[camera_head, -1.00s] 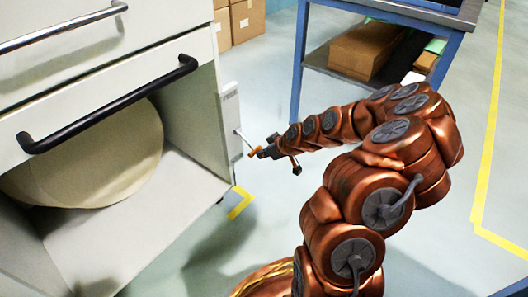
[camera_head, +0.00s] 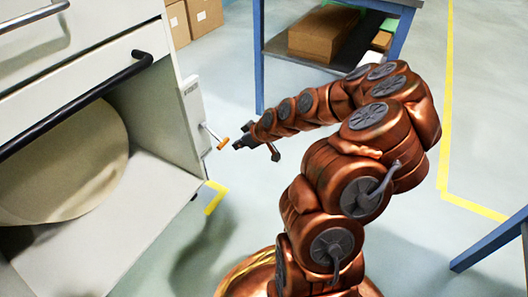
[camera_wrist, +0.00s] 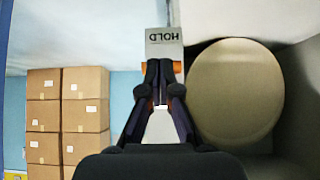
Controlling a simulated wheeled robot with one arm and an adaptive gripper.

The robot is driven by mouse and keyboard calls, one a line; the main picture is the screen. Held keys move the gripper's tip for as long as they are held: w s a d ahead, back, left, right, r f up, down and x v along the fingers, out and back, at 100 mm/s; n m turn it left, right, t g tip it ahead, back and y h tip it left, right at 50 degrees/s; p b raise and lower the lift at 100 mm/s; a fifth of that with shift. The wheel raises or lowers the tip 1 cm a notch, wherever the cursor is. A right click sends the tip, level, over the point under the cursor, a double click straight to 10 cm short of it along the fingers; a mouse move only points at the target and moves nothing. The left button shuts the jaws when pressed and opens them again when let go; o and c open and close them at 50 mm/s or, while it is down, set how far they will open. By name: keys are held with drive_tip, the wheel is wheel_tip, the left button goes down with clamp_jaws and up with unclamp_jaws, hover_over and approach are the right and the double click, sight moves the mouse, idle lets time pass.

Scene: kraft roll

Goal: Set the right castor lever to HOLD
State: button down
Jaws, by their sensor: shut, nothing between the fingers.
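The castor lever (camera_head: 211,133) is a thin pale rod with an orange end, sticking out from a pale plate (camera_head: 192,108) on the right side of the cabinet. In the wrist view the plate (camera_wrist: 164,38) carries the word HOLD, upside down. Orange parts of the lever (camera_wrist: 177,68) show on both sides of my fingertips, which hide its middle. My gripper (camera_head: 239,144) is just right of the orange end in the head view. It also shows in the wrist view (camera_wrist: 159,65), shut and empty. I cannot tell whether it touches the lever.
The white cabinet (camera_head: 165,195) has black bar handles and a large kraft roll (camera_head: 75,165) in its open bay. Stacked cartons (camera_wrist: 85,100) stand behind. A blue-framed table (camera_head: 258,60) is at the back, another blue frame (camera_head: 490,240) at right. Floor between is clear.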

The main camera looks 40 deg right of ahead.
drive_tip(key=s+d+r+p, duration=0.1)
drive_tip(key=s+d+p, duration=0.2)
drive_tip(key=s, duration=0.6)
drive_tip(key=shift+d+r, duration=0.35)
drive_tip(key=shift+d, duration=0.1)
idle(0.3)
drive_tip(key=s+a+r+g+p, duration=0.35)
drive_tip(key=a+r+p, duration=0.25)
drive_tip(key=r+p, duration=0.45)
drive_tip(key=s+a+r+g+p, duration=0.2)
drive_tip(key=s+a+r+p, duration=0.4)
drive_tip(key=r, duration=0.8)
drive_tip(key=s+a+r+m+g+h+p, duration=0.1)
drive_tip(key=s+a+r+p, duration=0.1)
drive_tip(key=s+r+p, duration=0.3)
drive_tip(key=s+a+r+m+g+h+p, duration=0.1)
drive_tip(key=s+a+r+m+g+p, duration=0.1)
drive_tip(key=s+r+p, duration=0.4)
drive_tip(key=s+a+r+m+g+h+p, duration=0.1)
drive_tip(key=s+a+r+p, duration=0.3)
drive_tip(key=r+p, duration=0.9)
wheel_tip(320, 180, up, 10)
drive_tip(key=shift+s+a+f+m+p, duration=0.2)
drive_tip(key=shift+s+m+p, duration=0.15)
drive_tip(key=shift+s, duration=0.75)
drive_tip(key=c, duration=1.9)
unclamp_jaws()
